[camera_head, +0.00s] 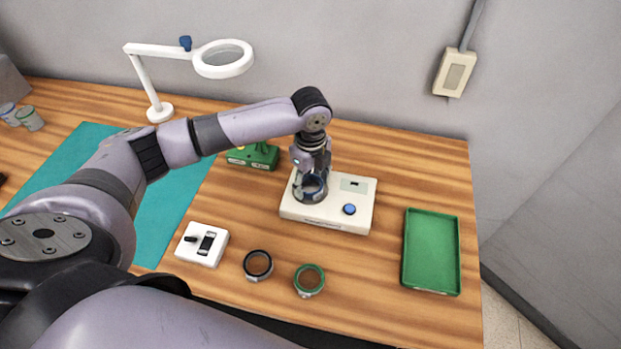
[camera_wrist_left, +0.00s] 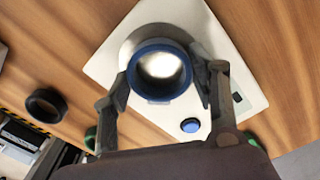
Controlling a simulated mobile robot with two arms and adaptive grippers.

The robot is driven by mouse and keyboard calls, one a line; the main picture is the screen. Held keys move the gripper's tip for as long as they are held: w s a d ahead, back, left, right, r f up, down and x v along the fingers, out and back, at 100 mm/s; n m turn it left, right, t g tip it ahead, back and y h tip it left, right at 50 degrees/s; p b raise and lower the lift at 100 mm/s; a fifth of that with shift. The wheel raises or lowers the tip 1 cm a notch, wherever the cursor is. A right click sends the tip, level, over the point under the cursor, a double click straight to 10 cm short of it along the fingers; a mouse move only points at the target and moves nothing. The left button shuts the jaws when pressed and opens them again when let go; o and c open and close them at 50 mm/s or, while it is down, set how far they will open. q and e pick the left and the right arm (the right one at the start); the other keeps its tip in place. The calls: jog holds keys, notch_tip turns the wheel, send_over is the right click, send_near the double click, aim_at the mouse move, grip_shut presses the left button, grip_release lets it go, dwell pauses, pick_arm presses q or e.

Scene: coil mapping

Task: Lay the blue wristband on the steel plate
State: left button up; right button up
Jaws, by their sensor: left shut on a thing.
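The blue wristband (camera_head: 316,188) is a ring held between the fingers of my left gripper (camera_head: 311,178). In the left wrist view the blue wristband (camera_wrist_left: 163,47) sits between the two fingertips (camera_wrist_left: 163,82). It is over the round steel plate (camera_wrist_left: 131,43) on the white tester box (camera_head: 327,217). The plate shows through and beyond the ring. I cannot tell whether the band touches the plate or is slightly above it. In the head view the gripper hides much of the plate. My right gripper is not in view.
A black wristband (camera_head: 258,265) and a green wristband (camera_head: 309,280) lie in front of the box. A white switch unit (camera_head: 202,244) stands left, a green tray (camera_head: 432,251) right. A green device (camera_head: 253,156) and a magnifier lamp (camera_head: 223,59) are behind.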

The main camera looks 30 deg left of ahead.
aim_at(311, 190)
pick_arm(q)
jog(key=o, duration=0.9)
jog(key=shift+f, duration=0.15)
jog(key=shift+o, duration=0.2)
notch_tip(311, 190, up, 12)
jog(key=b, duration=0.2)
jog(key=shift+r, duration=0.25)
